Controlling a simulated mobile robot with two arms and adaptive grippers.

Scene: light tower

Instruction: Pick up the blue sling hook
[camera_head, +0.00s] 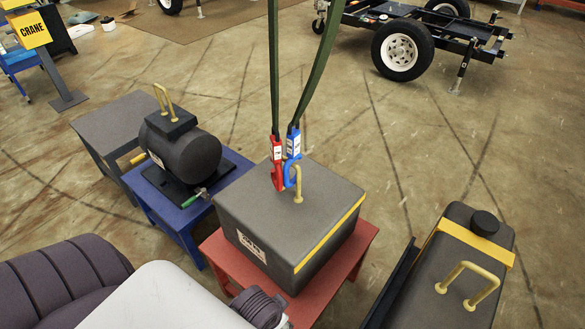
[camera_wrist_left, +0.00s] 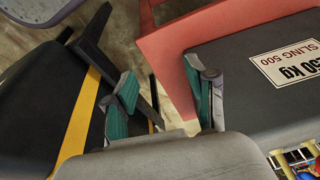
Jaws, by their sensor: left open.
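The blue sling hook (camera_head: 291,174) hangs on a dark green sling over the grey box (camera_head: 325,205) in the head view. A red hook (camera_head: 277,165) hangs right beside it. The blue hook overlaps the box's yellow handle (camera_head: 299,180); I cannot tell whether it is hooked around it. My left gripper (camera_wrist_left: 165,102) is open in the left wrist view, its teal pads apart and nothing between them. It is low beside the labelled grey box (camera_wrist_left: 270,95). My right gripper is in neither view.
The box sits on a red table (camera_head: 225,262). Left of it, a dark cylinder (camera_head: 190,152) with a yellow handle rests on a blue table (camera_head: 172,217). A grey tank (camera_head: 445,265) with yellow handle stands at right. Open floor lies behind, with a wheeled trailer (camera_head: 404,50).

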